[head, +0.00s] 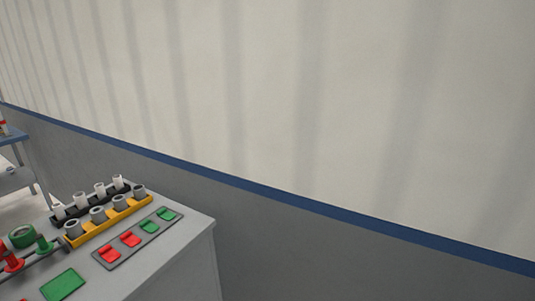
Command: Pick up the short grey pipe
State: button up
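Several short grey pipes (98,215) stand upright in a yellow rack (108,220) on the grey workbench at the lower left. Several slimmer, paler pipes (80,200) stand in a black rack (91,204) just behind it. I cannot tell which single pipe the task means. My gripper is not in view.
The workbench (175,262) carries a grey panel (137,239) with red and green blocks, a green square (63,284), and red and green parts at the left. A blue-topped table (12,135) stands farther left. A wall (330,110) fills the right.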

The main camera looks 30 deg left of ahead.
aim_at(139, 193)
jog(key=u, duration=0.45)
jog(key=i, duration=1.05)
jog(key=u, duration=1.9)
jog(key=i, duration=1.1)
jog(key=u, duration=0.65)
